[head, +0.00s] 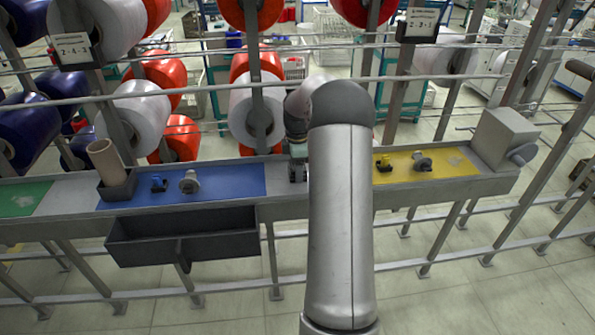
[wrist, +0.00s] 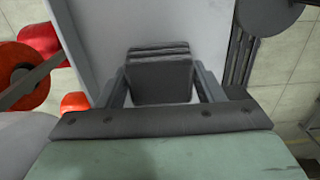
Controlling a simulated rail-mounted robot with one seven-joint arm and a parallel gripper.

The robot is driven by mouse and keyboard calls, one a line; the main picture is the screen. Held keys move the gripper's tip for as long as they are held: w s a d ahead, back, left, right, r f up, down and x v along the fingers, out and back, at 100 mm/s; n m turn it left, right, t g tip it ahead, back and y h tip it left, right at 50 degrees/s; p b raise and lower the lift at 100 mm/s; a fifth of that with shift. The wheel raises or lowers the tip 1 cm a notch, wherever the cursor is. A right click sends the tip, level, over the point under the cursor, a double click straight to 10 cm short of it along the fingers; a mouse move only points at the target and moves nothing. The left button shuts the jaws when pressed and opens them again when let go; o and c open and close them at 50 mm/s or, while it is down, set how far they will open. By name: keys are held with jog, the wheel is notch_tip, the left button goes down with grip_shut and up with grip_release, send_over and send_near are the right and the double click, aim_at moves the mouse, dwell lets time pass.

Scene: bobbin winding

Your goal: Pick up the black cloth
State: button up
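The black cloth (wrist: 159,77) shows in the wrist view as a dark folded stack on a pale grey surface. It lies between the two fingers of my gripper (wrist: 161,68). The fingers stand wide apart, one on each side of the cloth, with narrow light gaps visible beside it, so the gripper looks open. In the head view my gripper (head: 297,174) points down at the bench between the blue and yellow mats. I cannot make out the cloth there; my arm covers part of that area.
The long grey bench (head: 70,188) carries a blue mat (head: 225,183) and a yellow mat (head: 455,165) with small parts. A cardboard tube (head: 105,160) stands in a dark holder at left. An empty dark bin (head: 185,242) hangs in front. Rails and large spools stand behind.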

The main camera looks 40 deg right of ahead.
jog(key=shift+r, duration=0.45)
notch_tip(320, 180, up, 2)
jog(key=shift+r+b, duration=0.25)
jog(key=shift+b, duration=0.15)
jog(key=s+a+r+b, duration=0.3)
jog(key=s+r, duration=0.6)
jog(key=s, duration=0.4)
jog(key=shift+s+a+r+b, duration=0.3)
jog(key=shift+a+b, duration=0.1)
jog(key=shift+b, duration=0.15)
jog(key=shift+o, duration=0.4)
